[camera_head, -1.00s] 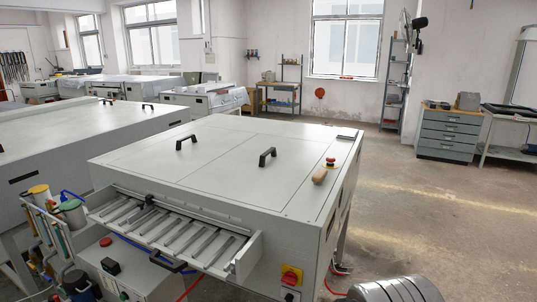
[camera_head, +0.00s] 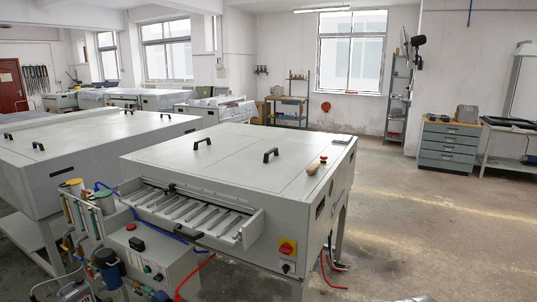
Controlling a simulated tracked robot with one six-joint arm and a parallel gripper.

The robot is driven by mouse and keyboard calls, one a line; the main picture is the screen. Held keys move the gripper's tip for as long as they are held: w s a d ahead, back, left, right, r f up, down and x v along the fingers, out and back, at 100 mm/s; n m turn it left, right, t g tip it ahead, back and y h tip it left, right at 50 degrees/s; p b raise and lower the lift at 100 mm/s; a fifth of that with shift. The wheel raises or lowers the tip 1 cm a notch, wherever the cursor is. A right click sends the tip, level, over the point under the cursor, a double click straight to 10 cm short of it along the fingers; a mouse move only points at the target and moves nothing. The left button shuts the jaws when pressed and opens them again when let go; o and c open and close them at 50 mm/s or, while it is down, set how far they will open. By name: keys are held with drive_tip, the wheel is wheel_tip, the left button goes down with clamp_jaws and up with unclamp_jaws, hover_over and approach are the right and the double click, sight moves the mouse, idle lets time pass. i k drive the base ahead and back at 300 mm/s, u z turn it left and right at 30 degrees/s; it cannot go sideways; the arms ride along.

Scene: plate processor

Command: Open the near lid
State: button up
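The plate processor (camera_head: 230,212) is a large pale grey machine standing in the middle of the view. Its flat top has two lid panels with a thin seam between them, and both lie shut and flush. The near lid (camera_head: 240,172) carries a black bar handle (camera_head: 270,155). The other lid (camera_head: 180,152), to the left, carries a similar black handle (camera_head: 202,142). Nothing touches either handle. My gripper is not in view, so its state is hidden.
An open roller tray (camera_head: 190,212) juts from the processor's front. Hoses and canisters (camera_head: 88,205) crowd the front left. The floor (camera_head: 430,225) to the right is clear.

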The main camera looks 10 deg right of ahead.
sight(267, 166)
drive_tip(key=k, duration=0.5)
drive_tip(key=u, duration=0.55)
drive_tip(key=i, duration=0.85)
drive_tip(key=u, duration=0.8)
drive_tip(key=i, duration=1.5)
drive_tip(key=z, duration=1)
drive_tip(key=i, duration=0.85)
drive_tip(key=z, duration=0.6)
